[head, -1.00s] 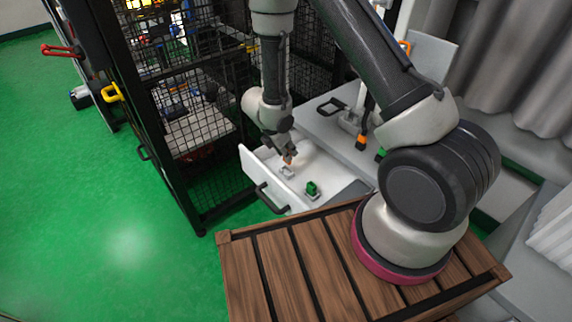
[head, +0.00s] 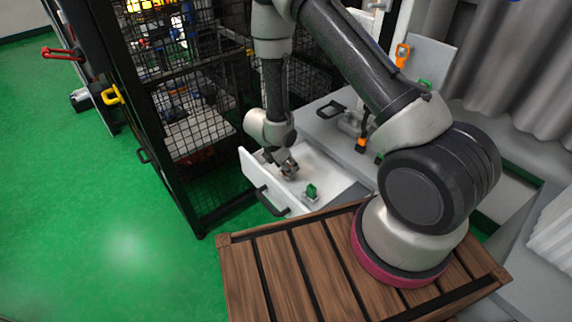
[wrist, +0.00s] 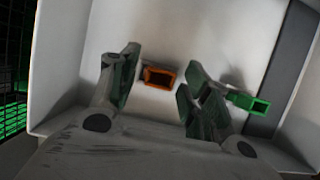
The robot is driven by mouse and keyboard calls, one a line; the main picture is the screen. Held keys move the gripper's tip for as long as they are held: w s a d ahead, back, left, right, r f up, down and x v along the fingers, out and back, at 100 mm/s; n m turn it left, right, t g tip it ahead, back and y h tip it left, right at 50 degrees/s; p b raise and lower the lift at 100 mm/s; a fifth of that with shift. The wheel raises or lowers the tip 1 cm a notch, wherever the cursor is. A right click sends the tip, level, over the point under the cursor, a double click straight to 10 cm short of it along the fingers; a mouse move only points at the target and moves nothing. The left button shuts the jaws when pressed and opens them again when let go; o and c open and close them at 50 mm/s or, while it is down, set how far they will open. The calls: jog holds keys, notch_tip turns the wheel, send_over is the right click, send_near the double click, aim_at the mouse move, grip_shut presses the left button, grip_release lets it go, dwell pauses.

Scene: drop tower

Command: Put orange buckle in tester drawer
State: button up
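The orange buckle (wrist: 158,77) shows in the wrist view between my two spread fingers, over the pale drawer floor, with a gap on each side. My gripper (wrist: 160,88) is open around it and does not appear to clamp it. In the head view my gripper (head: 288,172) is low inside the pulled-out white tester drawer (head: 247,165), and it hides the orange buckle. A green buckle (head: 311,191) stands in the drawer to the right of my gripper; it also shows in the wrist view (wrist: 248,102), close to my right finger.
The drawer's dark handle (head: 270,200) faces front left. A black mesh cage (head: 200,130) stands close on the left. Other orange (head: 361,146) and green parts are on the grey bench behind the drawer. A wooden slatted surface (head: 270,270) lies in front.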

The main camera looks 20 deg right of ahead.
jog(key=shift+r, duration=0.15)
jog(key=v, duration=1.2)
notch_tip(320, 180, up, 10)
jog(key=m, duration=0.4)
send_over(288, 164)
jog(key=s+d+r+m, duration=0.2)
jog(key=d+r+m, duration=0.25)
jog(key=r, duration=0.25)
jog(key=s+d+r+m, duration=0.3)
jog(key=d+r, duration=0.2)
jog(key=r, duration=0.2)
jog(key=s+d+r+m+t+y, duration=0.1)
jog(key=s+r+m, duration=0.4)
jog(key=s, duration=0.5)
jog(key=s+d+r+m+t+y, duration=0.1)
jog(key=s+d+r+m+y, duration=0.2)
jog(key=s+r+m, duration=0.3)
jog(key=s+r, duration=0.1)
jog(key=s, duration=0.4)
jog(key=shift+s+d+t, duration=0.25)
jog(key=shift+s+t, duration=0.05)
